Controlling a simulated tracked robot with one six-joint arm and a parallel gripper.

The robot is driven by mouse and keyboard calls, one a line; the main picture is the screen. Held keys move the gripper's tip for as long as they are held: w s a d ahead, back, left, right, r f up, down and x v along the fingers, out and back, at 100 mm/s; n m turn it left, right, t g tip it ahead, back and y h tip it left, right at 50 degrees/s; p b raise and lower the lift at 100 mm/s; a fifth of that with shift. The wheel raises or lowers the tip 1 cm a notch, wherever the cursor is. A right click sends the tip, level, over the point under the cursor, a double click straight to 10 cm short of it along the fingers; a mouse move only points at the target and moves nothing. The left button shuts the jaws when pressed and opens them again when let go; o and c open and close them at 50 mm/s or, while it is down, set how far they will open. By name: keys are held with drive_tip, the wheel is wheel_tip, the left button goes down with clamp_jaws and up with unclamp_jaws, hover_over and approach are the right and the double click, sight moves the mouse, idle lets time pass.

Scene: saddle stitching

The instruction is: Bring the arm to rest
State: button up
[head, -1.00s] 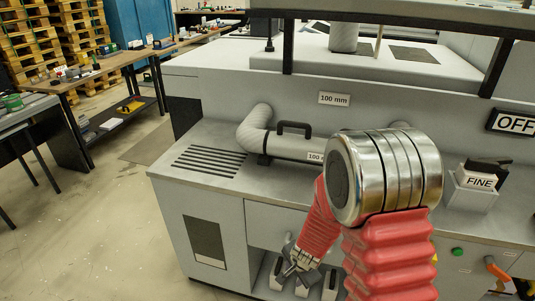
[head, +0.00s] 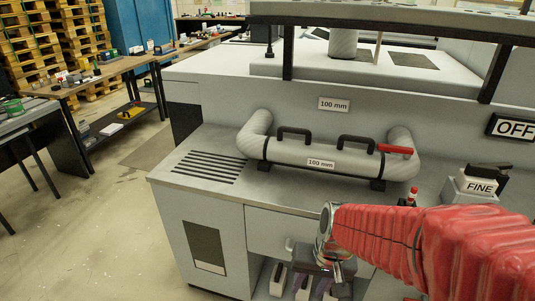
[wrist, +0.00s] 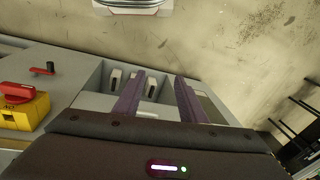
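My arm shows in the head view as a red ribbed sleeve (head: 385,232) reaching in from the right, with a metal joint (head: 326,232) at its left end. My gripper (head: 318,286) hangs below that joint, in front of the cabinet's open shelf, and is partly cut off by the picture's bottom edge. In the wrist view my gripper (wrist: 160,92) shows two purple fingers spread apart with nothing held between them. Several pale blocks in the shelf show beyond the fingers.
A grey machine carries a pipe (head: 325,156) labelled 100 mm, with black handles and a red lever (head: 396,150). A FINE box (head: 480,184) stands at right. In the wrist view a yellow box with a red knob (wrist: 20,92) is at left. Open floor (head: 95,230) lies left.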

drive_tip(key=s+d+r+t, duration=0.2)
drive_tip(key=s+d+r, duration=0.1)
drive_tip(key=r, duration=0.4)
drive_tip(key=s+d+r+n+t+h, duration=0.1)
drive_tip(key=s+r, duration=0.3)
drive_tip(key=r, duration=0.4)
drive_tip(key=shift+d+r+t+h, duration=0.2)
drive_tip(key=shift+d+t+h, duration=0.1)
drive_tip(key=shift+d+t, duration=0.5)
drive_tip(key=shift+d, duration=0.1)
